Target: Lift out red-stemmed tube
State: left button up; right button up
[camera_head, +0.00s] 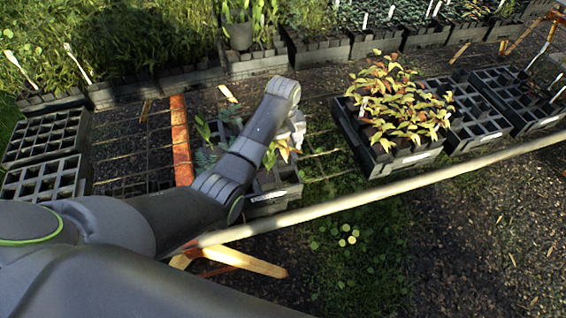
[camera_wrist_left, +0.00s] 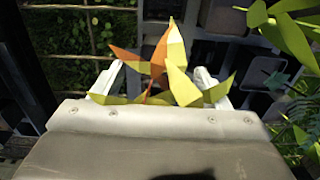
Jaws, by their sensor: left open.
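My left gripper (camera_head: 296,128) reaches down over the dark crate (camera_head: 268,197) near the middle of the head view. In the left wrist view its two pale fingers (camera_wrist_left: 160,72) stand apart. A plant with orange and yellow-green leaves and an orange-red stem (camera_wrist_left: 158,62) shows between and in front of the fingers. Its leaves also show beside the gripper in the head view (camera_head: 284,151). Its tube is hidden by the leaves and the gripper body. I cannot tell whether the fingers touch the plant. My right gripper is not in view.
Green plants (camera_head: 203,128) stand in the same crate, left of my arm. A crate of yellow-red plants (camera_head: 392,163) stands to the right, beside empty-looking cell trays (camera_head: 478,138). A long pale pole (camera_head: 400,187) crosses in front. More trays (camera_head: 42,180) lie left.

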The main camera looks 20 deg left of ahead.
aim_at(283, 153)
pick_arm(q)
jog(key=shift+f, duration=2)
jog(key=c, duration=1.5)
